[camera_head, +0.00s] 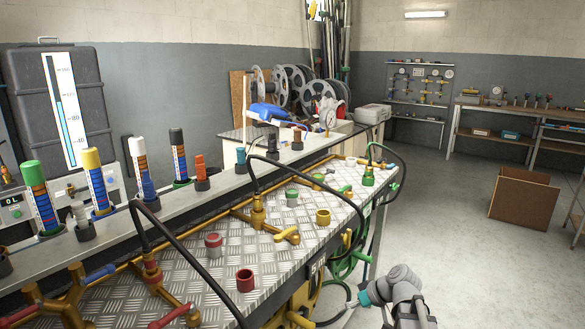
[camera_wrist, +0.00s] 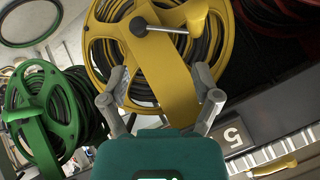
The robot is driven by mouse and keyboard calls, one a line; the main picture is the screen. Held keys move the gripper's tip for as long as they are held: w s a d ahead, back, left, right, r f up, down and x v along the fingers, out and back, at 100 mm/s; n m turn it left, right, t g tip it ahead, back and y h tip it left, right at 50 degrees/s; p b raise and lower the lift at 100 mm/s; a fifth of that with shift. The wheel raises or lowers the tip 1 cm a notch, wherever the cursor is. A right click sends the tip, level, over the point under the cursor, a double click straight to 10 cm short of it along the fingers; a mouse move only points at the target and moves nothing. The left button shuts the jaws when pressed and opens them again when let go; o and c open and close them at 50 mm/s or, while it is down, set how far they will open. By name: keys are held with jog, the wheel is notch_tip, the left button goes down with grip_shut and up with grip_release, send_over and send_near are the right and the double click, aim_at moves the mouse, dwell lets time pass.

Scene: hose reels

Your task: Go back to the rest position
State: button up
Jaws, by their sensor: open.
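My gripper (camera_wrist: 160,84) is open in the wrist view, with its two fingers apart and nothing visible held between them. A yellow hose reel (camera_wrist: 174,92) with a dark hose and a crank handle (camera_wrist: 160,29) is in front of the fingers; I cannot tell whether they touch it. In the head view my gripper (camera_head: 350,304) is at the lower right, below the bench's right edge, beside the reels. Its fingers are small there.
A green reel (camera_wrist: 38,122) is left of the yellow one, and a red reel (camera_wrist: 292,18) is at upper right. The checker-plate bench (camera_head: 222,268) carries valves, pipes and hoses. A brown open box (camera_head: 523,199) stands on the floor (camera_head: 450,235), which is otherwise largely clear at right.

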jog(key=s+d+f+m+g+h, duration=0.1)
jog(key=s+f+m+g+h, duration=0.35)
jog(key=s+h, duration=0.6)
notch_tip(320, 180, up, 23)
jog(key=s+m+t+y+p, duration=0.1)
jog(key=y+p, duration=0.1)
jog(key=p, duration=2.2)
jog(key=shift+r+m, duration=0.15)
jog(key=shift+m, duration=0.2)
